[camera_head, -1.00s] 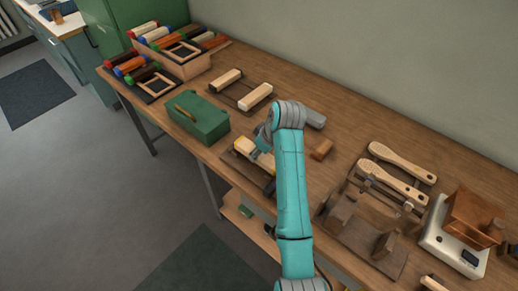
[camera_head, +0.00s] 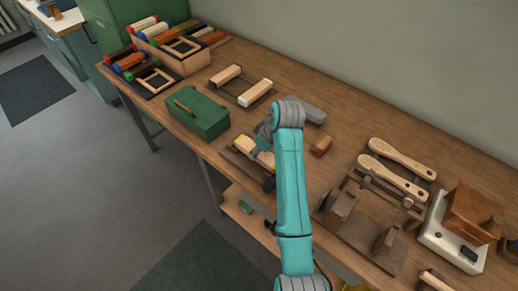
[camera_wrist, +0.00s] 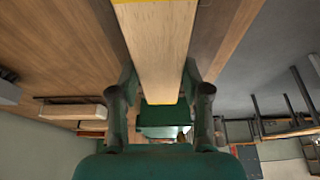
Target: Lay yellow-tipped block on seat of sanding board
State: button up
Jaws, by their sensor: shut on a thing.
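The yellow-tipped block (camera_wrist: 158,55) is a pale wooden bar with a yellow band at each end. My gripper (camera_wrist: 160,88) is shut on its sides in the wrist view, and the block runs lengthwise between the fingers. In the head view the block (camera_head: 264,158) is partly hidden by my gripper (camera_head: 258,150). The sanding board (camera_head: 232,157) is a dark brown board near the bench's front edge, right under the block. The block lies over it, roughly along its length. I cannot tell whether the block touches the seat.
A green box (camera_head: 198,113) stands close on the left. A rack with two pale blocks (camera_head: 257,94) lies behind. A small brown block (camera_head: 321,146) lies to the right. A wooden fixture (camera_head: 362,240), two paddle brushes (camera_head: 395,180) and a scale (camera_head: 450,245) fill the right side.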

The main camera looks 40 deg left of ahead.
jog(key=shift+f, duration=0.4)
jog(key=o, duration=1.4)
jog(key=shift+c, duration=0.2)
jog(key=o, duration=0.4)
jog(key=shift+v, duration=4)
